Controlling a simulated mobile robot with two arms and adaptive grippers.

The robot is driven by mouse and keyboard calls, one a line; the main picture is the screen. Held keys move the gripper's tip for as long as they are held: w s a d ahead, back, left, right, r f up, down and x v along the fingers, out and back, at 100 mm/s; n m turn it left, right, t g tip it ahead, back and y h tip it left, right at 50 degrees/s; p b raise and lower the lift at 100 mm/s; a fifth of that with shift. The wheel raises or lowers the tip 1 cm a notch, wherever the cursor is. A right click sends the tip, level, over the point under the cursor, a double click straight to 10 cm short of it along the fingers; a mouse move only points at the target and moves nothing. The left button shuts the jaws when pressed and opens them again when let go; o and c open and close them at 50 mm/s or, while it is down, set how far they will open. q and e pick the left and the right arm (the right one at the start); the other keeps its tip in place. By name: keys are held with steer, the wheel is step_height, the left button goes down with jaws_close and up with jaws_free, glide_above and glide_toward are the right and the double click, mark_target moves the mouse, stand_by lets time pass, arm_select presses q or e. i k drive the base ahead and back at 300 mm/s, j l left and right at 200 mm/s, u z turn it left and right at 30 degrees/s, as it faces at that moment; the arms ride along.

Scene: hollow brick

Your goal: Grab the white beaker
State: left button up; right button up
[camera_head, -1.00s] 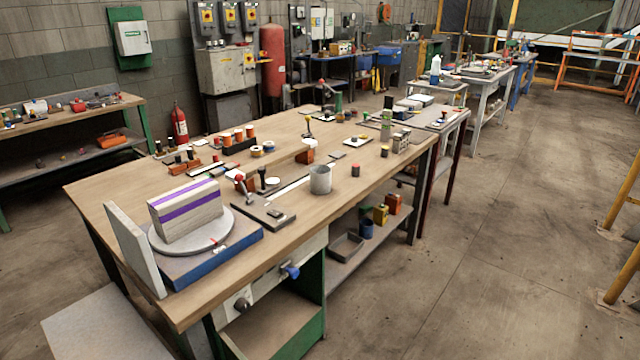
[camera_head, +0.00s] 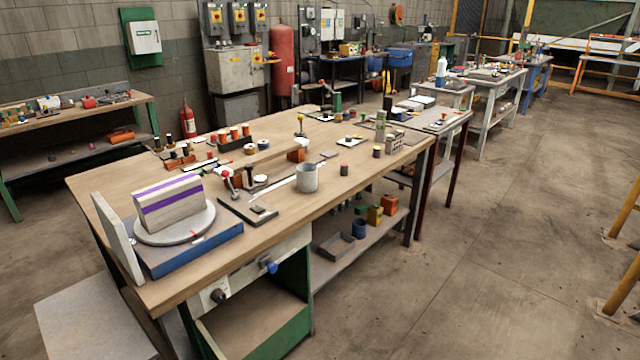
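A light grey-white cylindrical beaker (camera_head: 307,177) stands upright on the wooden workbench (camera_head: 290,215), close to its front right edge. Its mouth faces up. A small dark cylinder with a red top (camera_head: 344,169) stands to its right, apart from it. A flat dark plate with a small block (camera_head: 248,211) lies to its left. Neither of my grippers shows in the head view.
A white block with a purple stripe (camera_head: 168,204) sits on a round turntable over a blue base (camera_head: 190,250) at the bench's left end. Several small items crowd the bench's back. Open concrete floor (camera_head: 480,250) lies to the right.

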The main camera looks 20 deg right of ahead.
mark_target(306, 173)
steer(key=l+u, duration=0.15)
steer(key=l, duration=0.4)
steer(key=l+u, duration=0.2)
steer(key=l, duration=0.4)
steer(key=k+l+u, duration=0.15)
steer(key=l, duration=0.4)
steer(key=l+u, duration=0.2)
steer(key=l, duration=0.35)
steer(key=i+l+u, duration=0.3)
steer(key=l, duration=0.35)
steer(key=i+l+u, duration=0.15)
steer(key=i+l, duration=0.15)
steer(key=i+l+u, duration=0.2)
steer(key=l, duration=0.2)
